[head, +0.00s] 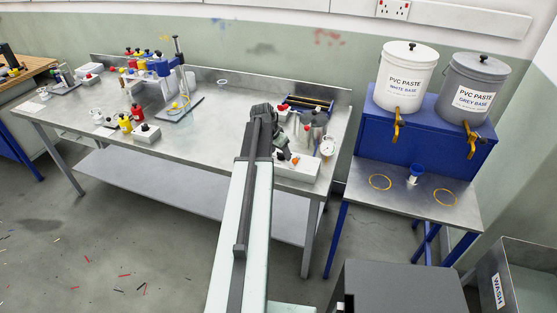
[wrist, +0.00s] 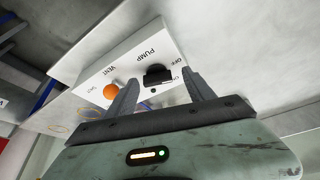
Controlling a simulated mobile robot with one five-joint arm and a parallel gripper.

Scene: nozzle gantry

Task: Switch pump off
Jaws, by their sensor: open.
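The pump control box is a white box near the right end of the steel bench in the head view (head: 301,172). Its white face fills the middle of the wrist view (wrist: 110,62), marked PUMP, VENT and OFF. The black pump knob (wrist: 158,75) sits below the PUMP label, with OFF to its upper right; I cannot tell which way it is set. An orange vent knob (wrist: 111,91) is left of it. My gripper (wrist: 161,84) is open, its fingers on either side of the black knob; contact is unclear. In the head view my gripper (head: 282,145) is over the box.
A round gauge (head: 327,146) stands right of the box, and a dark tray (head: 308,104) lies behind it. Bottles and a stand fill the left of the steel bench (head: 215,115). Two paste buckets (head: 404,75) stand on a blue stand at the right.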

